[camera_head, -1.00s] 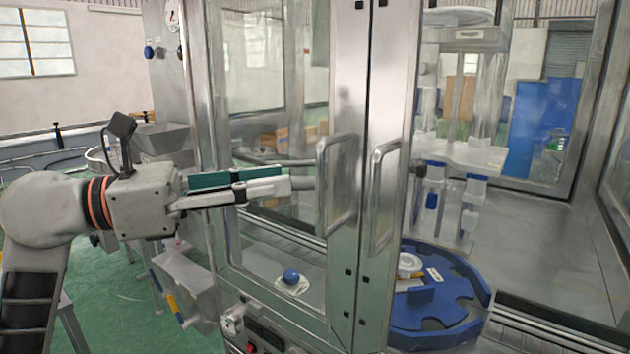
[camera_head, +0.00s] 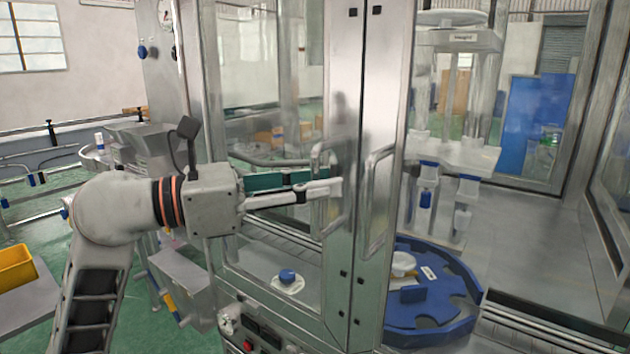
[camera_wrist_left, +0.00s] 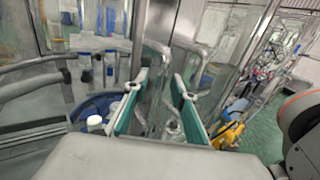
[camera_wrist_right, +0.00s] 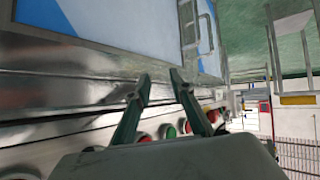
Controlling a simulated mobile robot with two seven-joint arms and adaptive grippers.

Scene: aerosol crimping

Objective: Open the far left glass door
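The left glass door (camera_head: 262,110) is a metal-framed pane on the machine and looks closed against the door beside it. Its vertical bar handle (camera_head: 346,212) is on the right frame edge. My left gripper (camera_head: 335,182) reaches across the pane from the left, with its tips at the handle's upper half. In the left wrist view the left gripper (camera_wrist_left: 160,75) has its green-padded fingers apart, with handle bars just ahead; I cannot tell whether a bar is between them. My right gripper (camera_wrist_right: 160,76) is open and empty beside a metal panel, outside the head view.
A second bar handle (camera_head: 377,205) is on the neighbouring door, close to the first. A blue rotary plate (camera_head: 430,318) is inside the machine. Red and green buttons (camera_wrist_right: 170,131) lie beyond my right fingers. A yellow bin (camera_head: 15,268) is at the far left.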

